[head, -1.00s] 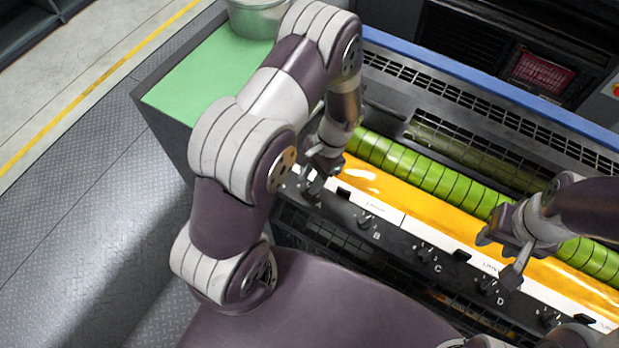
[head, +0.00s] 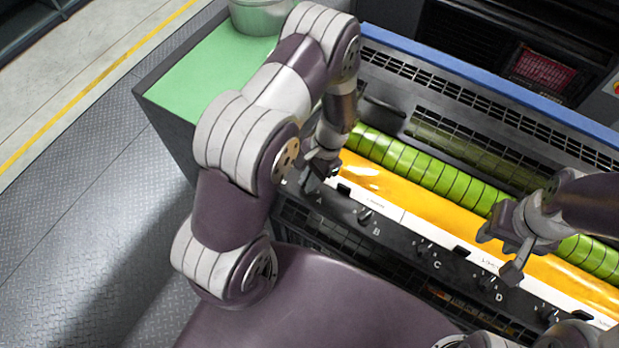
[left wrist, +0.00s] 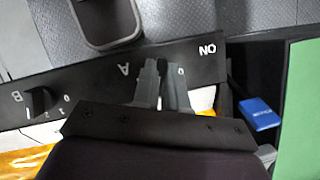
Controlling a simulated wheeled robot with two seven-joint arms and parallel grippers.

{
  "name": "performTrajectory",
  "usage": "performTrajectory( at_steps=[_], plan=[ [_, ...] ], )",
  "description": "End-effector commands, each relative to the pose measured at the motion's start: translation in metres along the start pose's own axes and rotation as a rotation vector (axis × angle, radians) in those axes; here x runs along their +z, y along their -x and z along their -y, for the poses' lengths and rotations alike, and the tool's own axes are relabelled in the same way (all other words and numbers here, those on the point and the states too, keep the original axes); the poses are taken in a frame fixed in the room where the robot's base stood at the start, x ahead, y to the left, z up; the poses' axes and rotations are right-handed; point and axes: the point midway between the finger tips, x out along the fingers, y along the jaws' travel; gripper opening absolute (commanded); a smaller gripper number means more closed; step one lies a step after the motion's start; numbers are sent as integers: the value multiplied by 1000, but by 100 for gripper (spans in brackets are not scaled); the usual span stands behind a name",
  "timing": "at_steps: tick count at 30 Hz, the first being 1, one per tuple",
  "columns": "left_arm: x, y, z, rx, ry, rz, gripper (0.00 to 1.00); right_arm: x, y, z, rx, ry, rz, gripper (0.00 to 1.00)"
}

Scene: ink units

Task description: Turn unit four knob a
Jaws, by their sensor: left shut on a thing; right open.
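A dark control strip (head: 405,243) with knobs lettered A to D runs along the front of a yellow ink unit (head: 420,225). My left gripper (head: 313,183) is at the strip's left end, by the letter A. In the left wrist view its two grey fingers (left wrist: 164,88) point at the strip beside the A and are shut on knob a, which they hide almost fully. Knob B (head: 365,216) is free; it also shows in the left wrist view (left wrist: 40,100). My right gripper (head: 508,250) is open and empty above the strip near D.
A green roller (head: 425,168) lies behind the yellow ink. A green top (head: 205,78) with a metal pot (head: 260,15) is at the upper left. A blue rail (head: 480,80) runs along the back. The floor at left is clear. A small blue object (left wrist: 258,113) shows in the wrist view.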

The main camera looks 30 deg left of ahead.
Motion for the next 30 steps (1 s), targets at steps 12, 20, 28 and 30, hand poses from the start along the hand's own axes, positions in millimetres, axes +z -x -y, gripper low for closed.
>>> performTrajectory(
  at_steps=[12, 20, 28, 30],
  plan=[
    [0, 0, 3, 124, 300, -2, 0, 1, -7, 0, 0, 0, 0, 43],
    [0, 0, 4, 219, 530, -2, 0, 1, -10, 0, 0, 0, 0, 43],
    [2, 0, 5, 317, 767, -2, 0, 1, -12, 0, 0, 0, 0, 43],
    [2, 0, 6, 342, 827, -2, 0, 2, -13, 0, 0, 0, 0, 43]
  ],
)
